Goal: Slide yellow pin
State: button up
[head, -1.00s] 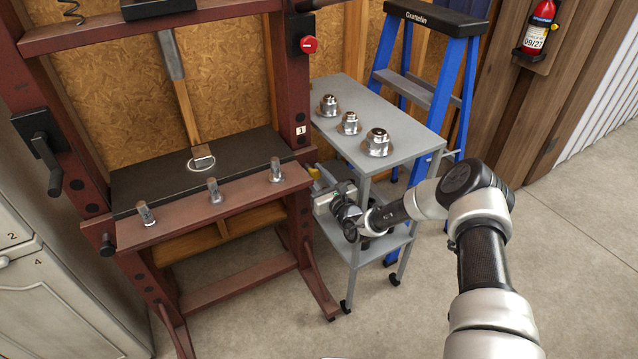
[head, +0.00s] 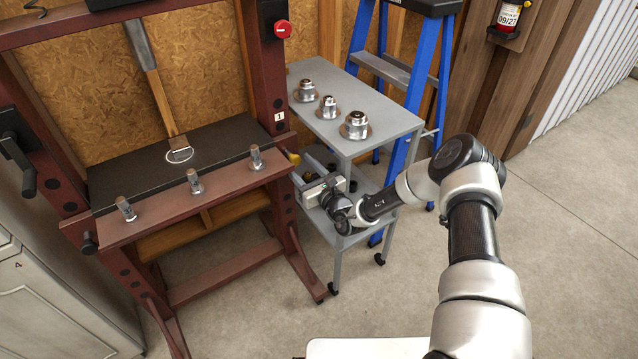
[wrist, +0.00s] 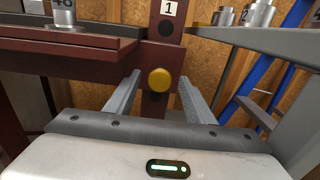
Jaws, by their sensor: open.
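The yellow pin (wrist: 158,79) shows its round end in the wrist view, set in the dark red upright post below the label "1". In the head view the yellow pin (head: 294,158) is a small yellow spot on the right post of the press frame, just past my gripper. My gripper (wrist: 160,92) is open, with one finger on each side of the pin in the picture. I cannot tell whether the fingers reach around it; no contact shows. In the head view my gripper (head: 300,180) is beside the post, in front of the grey cart.
The grey cart (head: 395,122) with several metal fittings on top stands close to the right of my gripper. The red press frame (head: 225,185) carries metal pins on its front beam. A blue ladder (head: 414,95) stands behind the cart. Open floor lies in front.

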jog(key=p+v, duration=0.1)
jog(key=v, duration=1.2)
jog(key=shift+p, duration=0.3)
jog(key=shift+s+d, duration=0.1)
